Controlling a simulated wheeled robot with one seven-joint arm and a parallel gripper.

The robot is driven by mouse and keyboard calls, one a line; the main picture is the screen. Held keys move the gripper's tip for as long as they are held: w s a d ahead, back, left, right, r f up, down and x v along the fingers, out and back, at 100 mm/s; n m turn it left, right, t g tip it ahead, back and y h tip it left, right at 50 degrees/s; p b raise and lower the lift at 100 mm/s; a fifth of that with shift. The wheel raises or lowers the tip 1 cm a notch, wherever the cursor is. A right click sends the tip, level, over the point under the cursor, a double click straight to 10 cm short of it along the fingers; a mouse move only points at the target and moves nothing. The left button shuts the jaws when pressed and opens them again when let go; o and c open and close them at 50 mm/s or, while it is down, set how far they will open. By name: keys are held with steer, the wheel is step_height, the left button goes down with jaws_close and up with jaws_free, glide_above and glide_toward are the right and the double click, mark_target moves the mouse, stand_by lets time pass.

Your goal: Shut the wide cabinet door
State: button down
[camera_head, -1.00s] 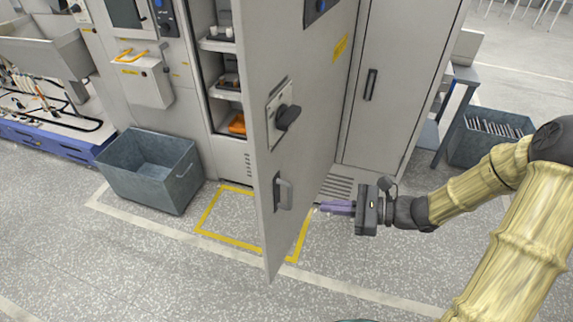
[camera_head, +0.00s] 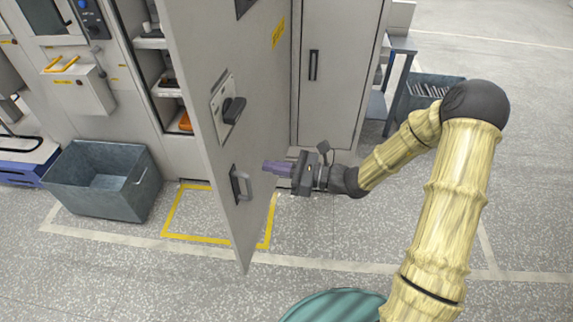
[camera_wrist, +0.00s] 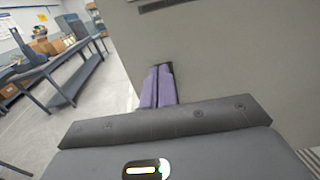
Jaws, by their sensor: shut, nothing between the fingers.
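The wide cabinet door (camera_head: 225,60) is a tall grey panel that stands open, swung out from the cabinet toward me. Its outer face carries a dark rotary handle (camera_head: 233,109) and a grey pull handle (camera_head: 240,185). My gripper (camera_head: 268,167) is on the right of the door, level with the pull handle, with its purple fingers pointing left at the door. The fingers (camera_wrist: 158,86) are shut together and empty. In the wrist view the grey door surface (camera_wrist: 240,60) fills the right side close to them. I cannot tell whether the fingertips touch it.
Shelves with small items (camera_head: 165,85) show inside the open cabinet. A grey bin (camera_head: 105,180) stands on the floor at left. A narrow closed door (camera_head: 335,80) is behind my gripper. A bench and crate (camera_head: 430,88) stand at back right.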

mark_target(229, 159)
steer(key=p+x, duration=0.2)
steer(key=x, duration=0.6)
steer(key=shift+s+a+r+p, duration=0.1)
steer(key=shift+a+p, duration=0.05)
steer(key=shift+p, duration=0.15)
steer(key=shift+a, duration=0.25)
